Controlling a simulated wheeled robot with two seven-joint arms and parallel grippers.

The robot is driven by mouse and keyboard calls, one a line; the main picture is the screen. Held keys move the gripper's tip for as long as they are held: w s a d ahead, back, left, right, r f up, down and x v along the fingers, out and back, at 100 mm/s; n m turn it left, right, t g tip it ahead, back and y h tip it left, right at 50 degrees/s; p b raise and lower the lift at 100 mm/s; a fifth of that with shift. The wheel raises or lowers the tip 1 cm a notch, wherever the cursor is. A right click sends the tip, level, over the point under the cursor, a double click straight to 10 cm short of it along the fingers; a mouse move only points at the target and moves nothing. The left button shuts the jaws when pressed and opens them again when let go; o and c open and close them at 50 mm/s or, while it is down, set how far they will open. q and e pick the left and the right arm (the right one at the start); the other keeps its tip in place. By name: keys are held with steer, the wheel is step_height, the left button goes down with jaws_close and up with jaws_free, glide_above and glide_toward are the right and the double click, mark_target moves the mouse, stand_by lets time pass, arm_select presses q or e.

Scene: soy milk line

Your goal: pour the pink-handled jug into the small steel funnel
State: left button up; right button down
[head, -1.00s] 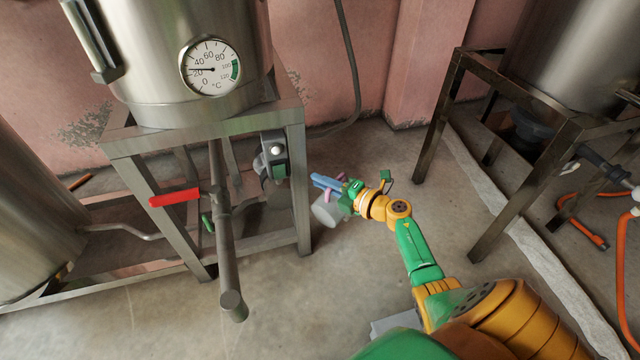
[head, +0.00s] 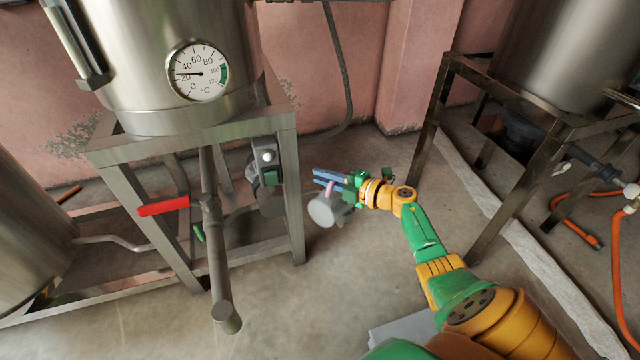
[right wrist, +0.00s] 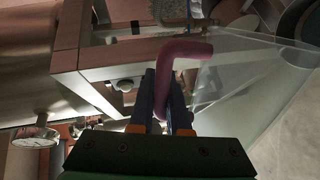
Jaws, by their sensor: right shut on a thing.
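The jug (head: 323,212) is translucent grey-white with a pink handle (head: 330,189). In the head view it hangs tilted above the floor, just right of the steel stand's front leg, with a round end towards me. My right gripper (head: 325,179) has its blue fingers shut on the handle. In the right wrist view the pink handle (right wrist: 184,54) rises from between the dark fingers (right wrist: 160,95), and the clear jug wall (right wrist: 245,85) spreads to the right. I cannot make out the small steel funnel in either view. My left gripper is out of view.
A steel tank with a dial gauge (head: 198,72) stands on a metal stand (head: 291,190) close left of the jug. A pipe with a red lever (head: 163,207) juts forward. Another stand (head: 430,133) is at right, with orange hoses (head: 575,225). Floor between the stands is mostly clear.

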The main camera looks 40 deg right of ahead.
steer(key=shift+d+r, duration=0.1)
steer(key=shift+d, duration=0.1)
stand_by(0.3)
steer(key=shift+w+d+m+b, duration=0.1)
steer(key=shift+d+m+b, duration=0.2)
steer(key=shift+b, duration=0.15)
steer(key=shift+w+d+r+m+b, duration=0.1)
steer(key=shift+w+d+m+b, duration=0.05)
steer(key=shift+d+m+b, duration=0.2)
stand_by(0.8)
